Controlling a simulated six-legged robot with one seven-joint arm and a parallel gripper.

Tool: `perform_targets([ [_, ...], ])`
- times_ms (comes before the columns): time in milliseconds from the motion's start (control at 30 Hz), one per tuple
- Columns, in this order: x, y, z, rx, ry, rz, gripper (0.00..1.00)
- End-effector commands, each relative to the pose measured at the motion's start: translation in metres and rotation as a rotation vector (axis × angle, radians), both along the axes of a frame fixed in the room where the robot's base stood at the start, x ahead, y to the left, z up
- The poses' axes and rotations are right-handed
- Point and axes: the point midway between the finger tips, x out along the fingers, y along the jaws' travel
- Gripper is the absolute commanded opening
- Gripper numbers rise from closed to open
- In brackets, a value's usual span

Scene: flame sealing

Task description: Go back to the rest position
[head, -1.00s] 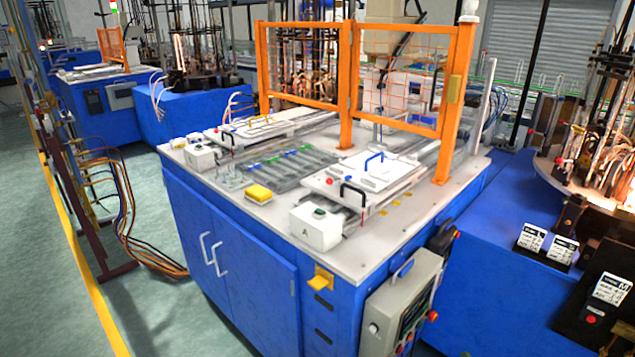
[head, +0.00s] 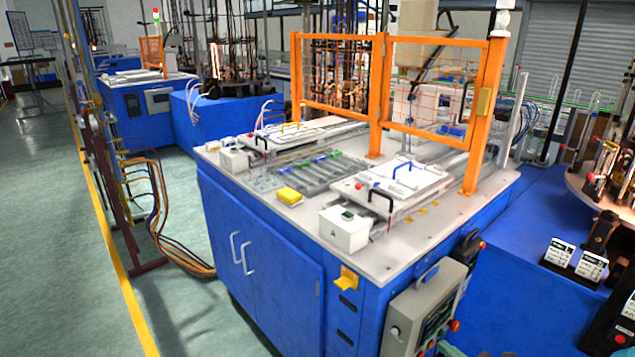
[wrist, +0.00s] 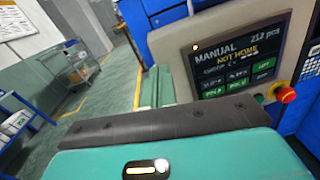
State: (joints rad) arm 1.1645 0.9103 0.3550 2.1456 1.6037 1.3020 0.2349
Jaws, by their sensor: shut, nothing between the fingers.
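The wrist view shows a control panel (wrist: 164,52) tilted in the picture. Its screen (wrist: 238,55) reads "MANUAL" and "NOT HOME", and a red button (wrist: 285,92) sits at its right. A teal surface (wrist: 220,152) with a dark bar (wrist: 165,123) across it fills the bottom of that view. In the head view, a blue workstation (head: 262,262) with a pale top stands in front of me, to the right of the aisle.
An orange mesh guard (head: 379,95) stands on the workstation. A grey control box (head: 425,308) hangs on its near right side. Bundled cables (head: 155,200) and posts stand left of it. The green floor (head: 50,230) beyond the yellow line (head: 120,270) is clear. The wrist view shows a trolley (wrist: 77,68).

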Motion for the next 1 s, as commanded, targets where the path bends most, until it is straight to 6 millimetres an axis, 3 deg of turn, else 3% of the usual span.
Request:
perform_targets([
  [33, 0.001, 0.020, 0.014, -0.081, -0.007, 0.089, 0.00],
  [200, -0.012, 0.074, 0.046, -0.331, -0.031, 0.356, 0.00],
  [500, -0.052, 0.145, 0.091, -0.784, -0.118, 0.781, 0.00],
  [733, -0.088, 0.176, 0.124, -1.141, -0.225, 1.059, 0.00],
  [1000, -0.127, 0.191, 0.166, -1.573, -0.392, 1.312, 0.00],
])
